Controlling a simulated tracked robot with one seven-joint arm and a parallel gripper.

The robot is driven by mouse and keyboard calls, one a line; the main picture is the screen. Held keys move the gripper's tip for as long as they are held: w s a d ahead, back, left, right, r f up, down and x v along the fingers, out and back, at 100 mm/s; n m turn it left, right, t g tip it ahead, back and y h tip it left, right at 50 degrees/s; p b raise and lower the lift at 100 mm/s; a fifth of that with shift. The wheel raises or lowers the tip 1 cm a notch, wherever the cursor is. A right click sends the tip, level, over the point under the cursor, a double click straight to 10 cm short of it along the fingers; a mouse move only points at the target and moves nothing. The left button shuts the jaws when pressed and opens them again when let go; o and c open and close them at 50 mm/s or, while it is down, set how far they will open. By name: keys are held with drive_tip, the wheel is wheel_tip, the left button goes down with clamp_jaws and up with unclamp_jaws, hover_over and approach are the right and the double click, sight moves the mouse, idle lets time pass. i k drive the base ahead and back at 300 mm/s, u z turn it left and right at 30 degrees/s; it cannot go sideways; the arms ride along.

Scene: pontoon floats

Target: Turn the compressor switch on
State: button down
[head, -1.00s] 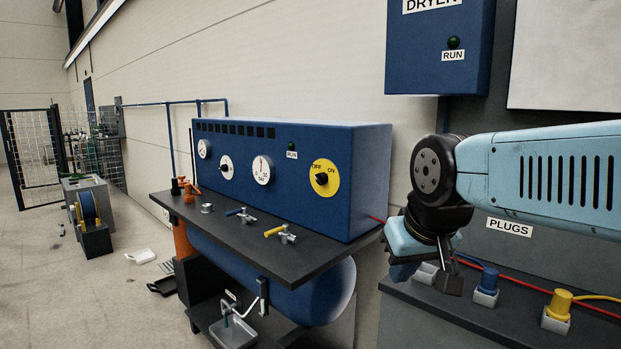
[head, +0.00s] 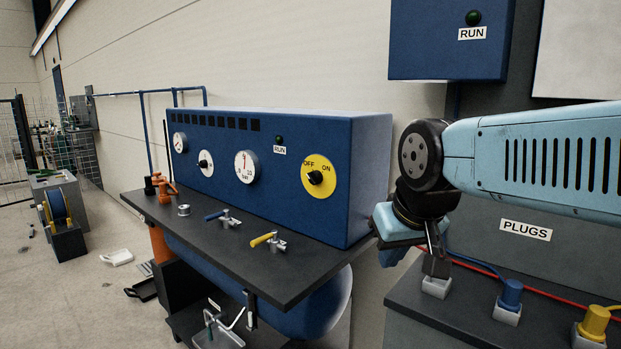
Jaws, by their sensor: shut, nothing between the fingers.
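The compressor (head: 270,180) is a blue box on a dark bench. Its switch is a black knob (head: 315,177) on a round yellow plate (head: 320,190) marked OFF and ON, at the right of the front panel. The knob appears to point toward OFF, up and left, though it is small. A dark green RUN lamp (head: 279,139) sits left of the switch and looks unlit. My gripper (head: 436,265) hangs right of the compressor, fingers down and shut, with nothing held. It is apart from the switch, over the plugs counter.
Taps with a blue handle (head: 216,215) and a yellow handle (head: 263,239) stand on the bench (head: 200,222) before the panel. A blue plug (head: 510,293) and a yellow plug (head: 594,322) are on the right counter. The dryer box (head: 448,42) hangs above.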

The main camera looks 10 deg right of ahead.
sight(316, 177)
drive_tip(key=u, duration=0.45)
drive_tip(key=k, duration=1.2)
drive_tip(key=u, duration=0.5)
drive_tip(key=i, duration=0.6)
drive_tip(key=u, duration=0.15)
